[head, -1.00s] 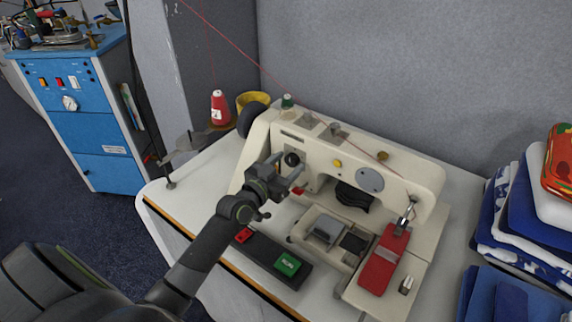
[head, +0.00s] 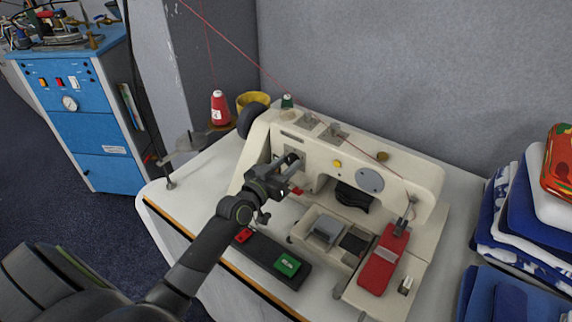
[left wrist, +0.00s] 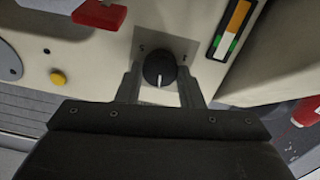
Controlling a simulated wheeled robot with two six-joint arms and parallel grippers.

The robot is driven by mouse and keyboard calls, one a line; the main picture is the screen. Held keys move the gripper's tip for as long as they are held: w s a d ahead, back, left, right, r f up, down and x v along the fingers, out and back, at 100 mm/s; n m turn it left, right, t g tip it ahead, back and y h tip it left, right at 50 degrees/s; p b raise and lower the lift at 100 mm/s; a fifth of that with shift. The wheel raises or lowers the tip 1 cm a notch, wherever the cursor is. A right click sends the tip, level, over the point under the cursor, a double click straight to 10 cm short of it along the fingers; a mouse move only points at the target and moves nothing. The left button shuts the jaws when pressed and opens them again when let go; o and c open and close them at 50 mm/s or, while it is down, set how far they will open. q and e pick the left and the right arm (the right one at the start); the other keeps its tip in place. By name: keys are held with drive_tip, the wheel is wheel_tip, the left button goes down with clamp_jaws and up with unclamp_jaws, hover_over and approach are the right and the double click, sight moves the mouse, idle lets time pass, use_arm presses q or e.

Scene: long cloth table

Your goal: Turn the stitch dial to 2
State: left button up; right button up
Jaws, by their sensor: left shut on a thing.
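The stitch dial (left wrist: 160,68) is a round black knob with a white pointer mark, on a pale plate at the left end of the cream sewing machine (head: 312,150). In the left wrist view its mark points down towards my gripper. My left gripper (head: 291,165) reaches the front of the machine and its fingers stand on both sides of the knob, shut on it. The fingers also show in the left wrist view (left wrist: 160,84). In the head view the gripper covers most of the dial. My right gripper is out of view.
A red lever (left wrist: 99,14) and a yellow button (left wrist: 57,77) are near the dial. A box with a green button (head: 288,264) lies in front of the machine. A red thread cone (head: 220,108) stands behind left; folded blue cloths (head: 497,292) lie at right.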

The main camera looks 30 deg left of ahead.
use_arm(q)
drive_tip(key=n, duration=0.5)
drive_tip(key=shift+p, duration=0.4)
drive_tip(key=shift+f+n, duration=0.1)
drive_tip(key=shift+n, duration=2.1)
drive_tip(key=shift+p, duration=0.3)
drive_tip(key=o, duration=1)
drive_tip(key=shift+a, duration=0.1)
drive_tip(key=shift+s, duration=0.1)
drive_tip(key=s+a+b, duration=0.2)
drive_tip(key=s, duration=1.5)
drive_tip(key=shift+a+f, duration=0.15)
drive_tip(key=shift+a, duration=0.1)
